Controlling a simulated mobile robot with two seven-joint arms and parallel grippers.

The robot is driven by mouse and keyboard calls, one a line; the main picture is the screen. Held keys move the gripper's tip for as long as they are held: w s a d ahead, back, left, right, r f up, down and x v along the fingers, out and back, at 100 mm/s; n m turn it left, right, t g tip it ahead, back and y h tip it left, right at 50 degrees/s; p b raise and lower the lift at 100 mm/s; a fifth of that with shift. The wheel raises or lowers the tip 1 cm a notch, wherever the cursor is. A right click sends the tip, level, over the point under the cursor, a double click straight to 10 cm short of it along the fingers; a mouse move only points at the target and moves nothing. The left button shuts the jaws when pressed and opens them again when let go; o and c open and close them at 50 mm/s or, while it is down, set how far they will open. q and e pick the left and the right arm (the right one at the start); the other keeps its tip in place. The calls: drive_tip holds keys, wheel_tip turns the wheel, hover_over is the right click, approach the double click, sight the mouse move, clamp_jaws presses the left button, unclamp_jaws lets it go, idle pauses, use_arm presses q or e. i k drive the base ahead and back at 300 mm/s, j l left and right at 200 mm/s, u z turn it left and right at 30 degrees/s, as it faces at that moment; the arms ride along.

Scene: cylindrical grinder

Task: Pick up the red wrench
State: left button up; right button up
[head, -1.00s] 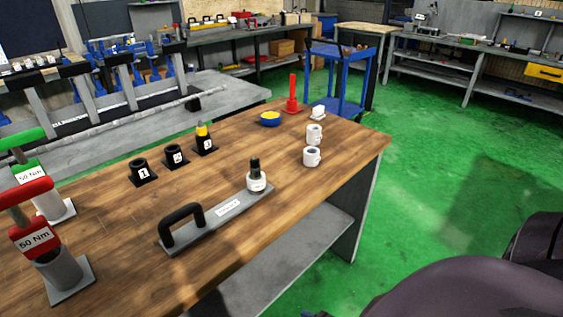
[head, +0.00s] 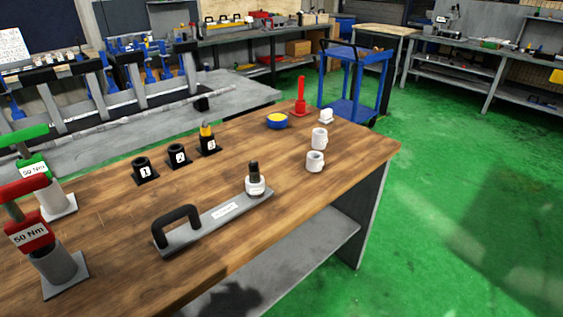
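The red wrench (head: 29,233), with a red T-shaped top and a white "50 Nm" label, stands upright in a grey cylindrical holder (head: 59,268) on the wooden table (head: 125,215). It is at the left edge of the head view, and part of its handle is cut off. Neither of my grippers is in view.
A grey plate with a black handle (head: 176,226) lies mid-table. Numbered black holders (head: 176,156), white cups (head: 315,161), a blue-yellow bowl (head: 277,121) and a red upright tool (head: 300,100) stand farther back. A blue cart (head: 355,80) stands behind. Green floor (head: 460,210) is clear at right.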

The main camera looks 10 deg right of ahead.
sight(29, 231)
drive_tip(key=u, duration=1.35)
